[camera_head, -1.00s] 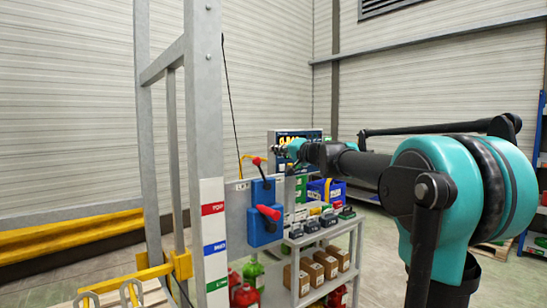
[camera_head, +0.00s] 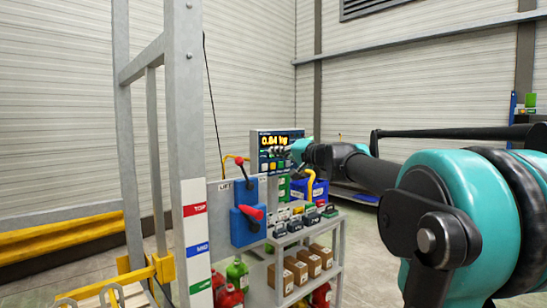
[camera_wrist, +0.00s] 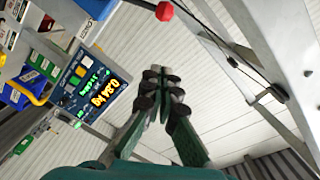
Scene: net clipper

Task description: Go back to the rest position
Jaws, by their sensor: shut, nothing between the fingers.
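My gripper (camera_head: 288,151) is at the end of my teal and black arm, in front of the scale display (camera_head: 270,140) in the head view. In the wrist view my gripper (camera_wrist: 163,78) has its dark green fingers together, with nothing between them. It points up toward the pale wall panels. The display, reading about 0.84 kg, is at the left of the wrist view (camera_wrist: 92,84). I see no contact between my gripper and anything.
A blue lever box (camera_head: 244,228) with a red handle (camera_head: 252,212) is on the grey lift frame (camera_head: 186,100). A shelf cart (camera_head: 337,262) holds boxes and bottles. Yellow rails (camera_head: 60,236) run at left.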

